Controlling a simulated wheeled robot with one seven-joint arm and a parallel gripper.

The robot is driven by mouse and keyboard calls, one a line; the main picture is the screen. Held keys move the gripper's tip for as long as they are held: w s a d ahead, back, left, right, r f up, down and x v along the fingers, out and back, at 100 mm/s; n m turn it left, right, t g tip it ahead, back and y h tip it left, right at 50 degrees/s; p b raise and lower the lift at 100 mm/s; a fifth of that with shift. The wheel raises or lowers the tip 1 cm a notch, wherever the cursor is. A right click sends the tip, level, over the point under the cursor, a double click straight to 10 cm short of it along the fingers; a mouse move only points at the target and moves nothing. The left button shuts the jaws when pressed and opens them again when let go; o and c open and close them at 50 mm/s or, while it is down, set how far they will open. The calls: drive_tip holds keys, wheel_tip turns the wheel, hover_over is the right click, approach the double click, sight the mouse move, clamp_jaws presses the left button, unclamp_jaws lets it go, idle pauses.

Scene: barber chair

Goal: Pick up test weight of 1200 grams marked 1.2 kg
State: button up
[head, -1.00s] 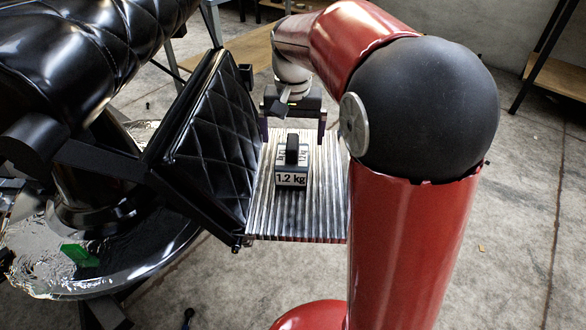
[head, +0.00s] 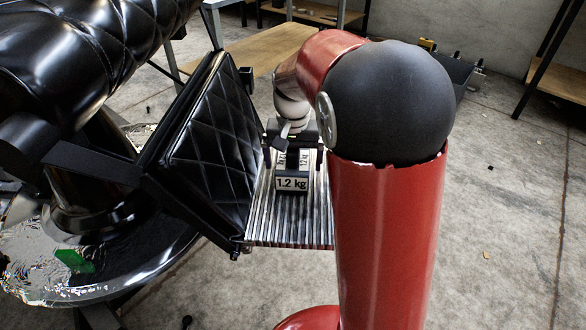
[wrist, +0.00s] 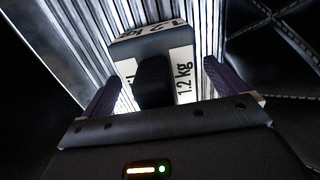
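The test weight (head: 292,184) is a dark block with white "1.2 kg" labels and a black handle on top. It stands upright on the ridged metal footrest (head: 262,228) of the barber chair. My gripper (head: 293,160) is just behind and above it in the head view, partly overlapping the handle. In the wrist view the weight (wrist: 180,62) lies ahead between the two spread purple fingers of my gripper (wrist: 160,82), with a visible gap on each side. The fingers are open and hold nothing.
The black quilted leather pad (head: 215,140) of the chair rises close on the left of the footrest. The chair's round shiny base (head: 110,275) is below left, with a green block (head: 73,260) on it. A wooden bench (head: 262,50) stands behind; open floor lies to the right.

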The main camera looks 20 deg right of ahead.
drive_tip(key=c, duration=1.9)
drive_tip(key=shift+r, duration=0.1)
